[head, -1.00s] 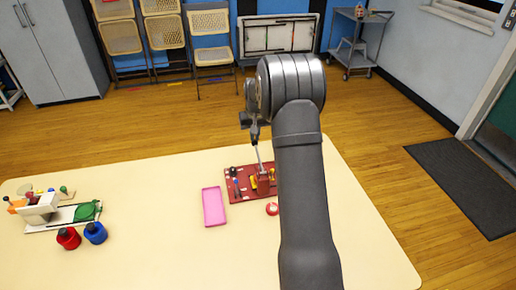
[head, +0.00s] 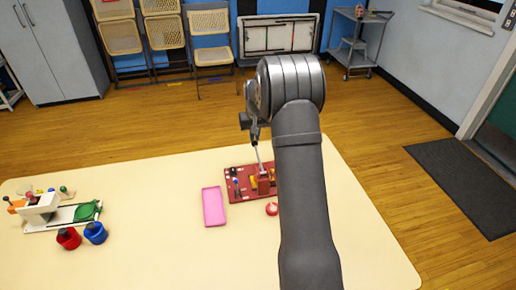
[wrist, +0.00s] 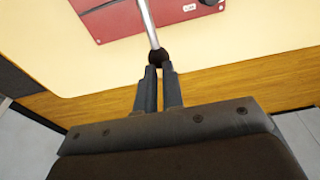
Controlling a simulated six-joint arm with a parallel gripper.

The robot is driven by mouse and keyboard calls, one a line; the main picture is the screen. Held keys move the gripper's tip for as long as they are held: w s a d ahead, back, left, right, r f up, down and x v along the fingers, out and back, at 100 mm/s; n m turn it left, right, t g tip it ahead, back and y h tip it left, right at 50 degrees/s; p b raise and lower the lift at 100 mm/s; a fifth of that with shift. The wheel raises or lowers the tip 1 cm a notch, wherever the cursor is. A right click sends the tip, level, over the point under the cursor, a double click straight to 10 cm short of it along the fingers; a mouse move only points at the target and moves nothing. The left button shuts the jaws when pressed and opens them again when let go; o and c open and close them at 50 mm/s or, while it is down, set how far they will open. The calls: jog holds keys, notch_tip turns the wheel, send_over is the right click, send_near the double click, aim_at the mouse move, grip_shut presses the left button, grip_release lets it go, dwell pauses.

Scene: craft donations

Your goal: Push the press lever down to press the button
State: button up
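The press lever is a thin metal rod (head: 260,158) that rises steeply from a red block (head: 263,184) on a dark red board (head: 234,197). In the wrist view the rod (wrist: 147,22) ends in a black knob (wrist: 157,57). My gripper (wrist: 159,70) has its two fingers close together with a narrow gap, and their tips are at the knob, seemingly shut on it. In the head view my gripper (head: 253,134) is at the lever's upper end, small and partly hidden by my wrist. The button cannot be made out clearly.
A pink tray (head: 213,206) lies left of the board, and a small red and white round item (head: 272,209) lies in front of it. Red (head: 68,238) and blue (head: 95,232) pots stand at the far left near a white stand (head: 40,208). The table (head: 160,190) between is clear.

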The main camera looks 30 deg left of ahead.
notch_tip(320, 180, up, 8)
jog(key=shift+r, duration=0.2)
dwell(0.8)
dwell(1.2)
